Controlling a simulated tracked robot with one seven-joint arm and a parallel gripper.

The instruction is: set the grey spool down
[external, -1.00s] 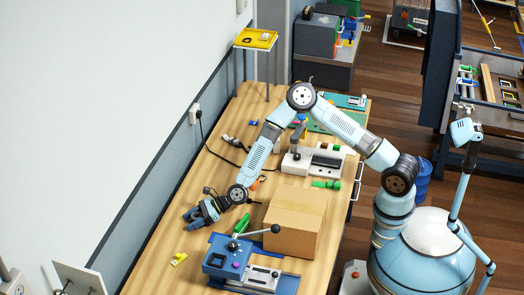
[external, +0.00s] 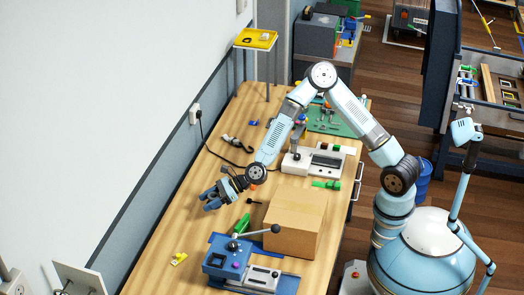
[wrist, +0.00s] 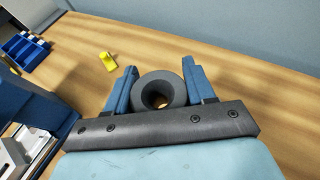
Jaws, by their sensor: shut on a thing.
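The grey spool (wrist: 160,91) is a dark grey ring with a hole through its middle. In the wrist view it sits between the two blue fingers of my gripper (wrist: 157,88), which is shut on it. In the external view my gripper (external: 211,196) is over the left part of the wooden workbench (external: 165,215), near the wall. The spool cannot be made out clearly there. I cannot tell whether it touches the bench top.
A cardboard box (external: 294,222) stands right of my gripper. A blue machine with a lever (external: 226,262) is in front. A yellow piece (external: 179,259) lies on the bench and also shows in the wrist view (wrist: 107,62). The bench near the wall is mostly clear.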

